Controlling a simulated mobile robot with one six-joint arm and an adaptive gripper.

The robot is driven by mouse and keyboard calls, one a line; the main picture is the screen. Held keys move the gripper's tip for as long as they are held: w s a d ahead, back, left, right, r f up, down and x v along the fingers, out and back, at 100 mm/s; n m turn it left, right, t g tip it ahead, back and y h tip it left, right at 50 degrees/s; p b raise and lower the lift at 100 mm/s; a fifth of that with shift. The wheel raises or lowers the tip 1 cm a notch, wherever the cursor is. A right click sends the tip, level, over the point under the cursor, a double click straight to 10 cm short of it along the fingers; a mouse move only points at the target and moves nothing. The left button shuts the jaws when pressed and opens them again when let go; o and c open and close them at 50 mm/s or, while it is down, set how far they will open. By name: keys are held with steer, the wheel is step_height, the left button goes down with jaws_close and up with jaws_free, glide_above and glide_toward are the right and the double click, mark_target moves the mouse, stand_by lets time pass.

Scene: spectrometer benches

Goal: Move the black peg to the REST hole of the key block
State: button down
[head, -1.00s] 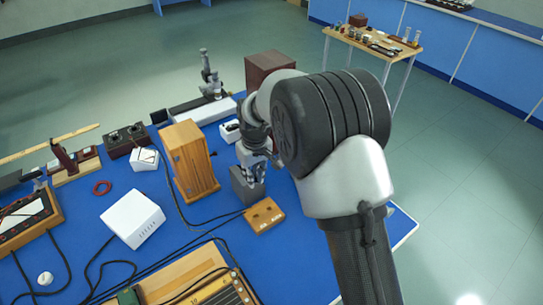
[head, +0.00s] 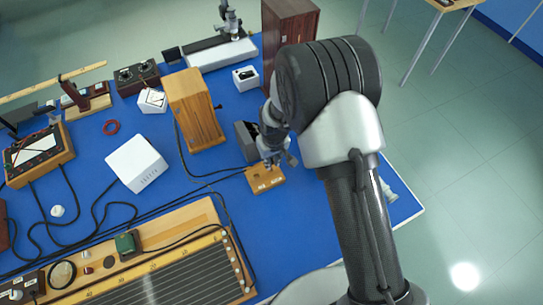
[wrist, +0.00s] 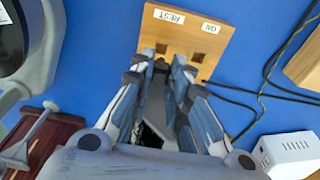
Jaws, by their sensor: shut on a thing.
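The key block (head: 265,186) is a small wooden block on the blue bench. In the wrist view the key block (wrist: 184,29) has a REST label (wrist: 169,15) and an ON label (wrist: 211,27), with a square hole by each. Both holes look empty. My gripper (head: 275,163) is at the back edge of the block, above it. In the wrist view my gripper (wrist: 161,66) has its fingertips close to the REST hole (wrist: 161,48). It is shut on the black peg, which the fingers mostly hide.
A dark grey box (head: 245,138) stands just behind the key block. A wooden cabinet (head: 195,110) and a white box (head: 136,163) stand to the left. Black cables run left from the block. The bench in front of the block is clear.

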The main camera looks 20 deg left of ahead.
steer(key=shift+f+b, duration=1.45)
steer(key=shift+f, duration=0.85)
steer(key=c, duration=1.4)
jaws_free()
steer(key=shift+c, duration=0.2)
step_height(320, 180, up, 12)
steer(key=d, duration=0.1)
steer(key=shift+s, duration=0.45)
steer(key=shift+d, duration=0.1)
